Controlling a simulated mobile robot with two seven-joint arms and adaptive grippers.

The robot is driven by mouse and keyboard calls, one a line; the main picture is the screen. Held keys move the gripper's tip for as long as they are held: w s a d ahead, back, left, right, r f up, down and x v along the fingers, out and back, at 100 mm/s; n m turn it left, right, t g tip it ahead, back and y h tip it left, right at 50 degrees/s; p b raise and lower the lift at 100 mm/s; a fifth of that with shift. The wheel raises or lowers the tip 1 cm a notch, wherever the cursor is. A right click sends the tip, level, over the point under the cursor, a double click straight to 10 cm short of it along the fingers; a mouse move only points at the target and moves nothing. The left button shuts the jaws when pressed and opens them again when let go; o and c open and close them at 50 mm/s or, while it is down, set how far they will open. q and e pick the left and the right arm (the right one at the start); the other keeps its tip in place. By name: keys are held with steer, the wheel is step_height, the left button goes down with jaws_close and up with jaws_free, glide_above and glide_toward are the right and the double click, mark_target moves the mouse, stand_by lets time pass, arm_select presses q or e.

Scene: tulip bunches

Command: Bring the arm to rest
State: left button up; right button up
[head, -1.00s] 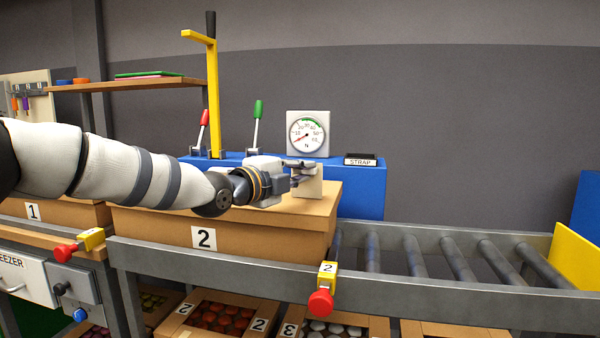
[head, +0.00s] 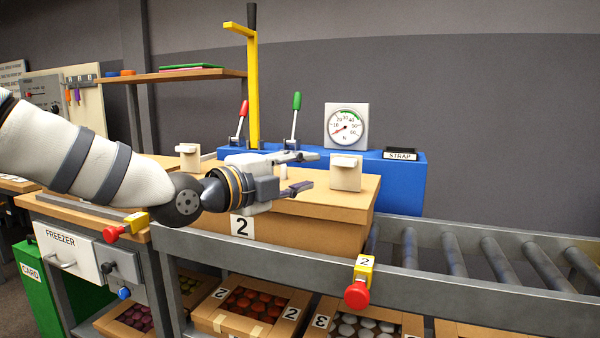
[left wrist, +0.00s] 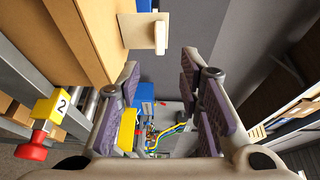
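My left gripper (head: 304,172) is in front of the box marked 2 (head: 300,228) in the head view, at about the height of its top. Its fingers are spread and empty. In the left wrist view the two purple-padded fingers (left wrist: 160,108) stand wide apart with nothing between them. A pale block with a white tab (head: 346,174) stands at the box's top, just right of the fingertips. It also shows in the left wrist view (left wrist: 146,32), beyond the fingers and apart from them. My right gripper is in neither view.
A roller conveyor (head: 455,255) runs right from the box, with a red-knobbed yellow stop (head: 358,288) on its front rail. Behind stand a blue strapping machine (head: 405,185), a yellow post (head: 253,90), two levers and a dial gauge (head: 346,126). A freezer drawer (head: 68,254) is at lower left.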

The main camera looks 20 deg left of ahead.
arm_select(q)
steer(key=shift+s, duration=0.25)
